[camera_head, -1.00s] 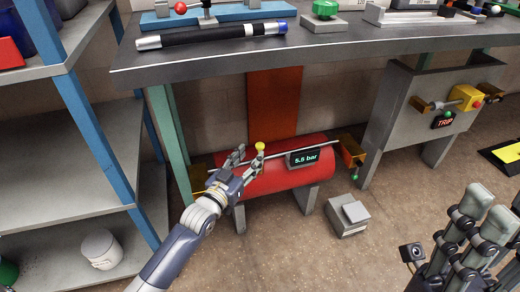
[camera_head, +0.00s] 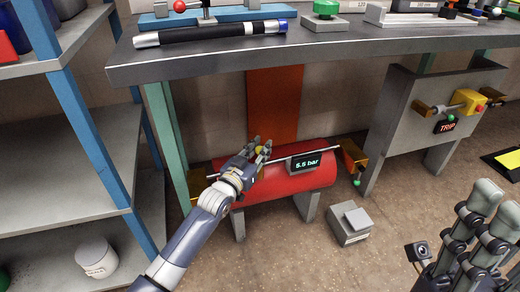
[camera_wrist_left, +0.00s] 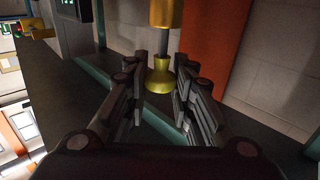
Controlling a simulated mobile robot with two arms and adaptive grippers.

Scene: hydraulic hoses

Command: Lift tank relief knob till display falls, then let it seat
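The red tank (camera_head: 305,182) stands on grey legs under the workbench. Its display (camera_head: 307,163) reads 5.5 bar. The yellow relief knob (camera_head: 262,154) is on top of the tank, partly hidden by my left gripper (camera_head: 262,146). In the left wrist view the yellow knob (camera_wrist_left: 159,80) is between the two fingers of my left gripper (camera_wrist_left: 161,68), with gaps on both sides. These fingers are open. My right gripper (camera_head: 484,200) is at the lower right, away from the tank; whether it is open or shut is unclear.
The workbench edge (camera_head: 300,55) overhangs the tank. A blue-post shelf (camera_head: 80,120) stands left. A grey pedal-like box (camera_head: 350,222) is on the floor right of the tank. A grey panel with a TRIP display (camera_head: 446,126) stands further right.

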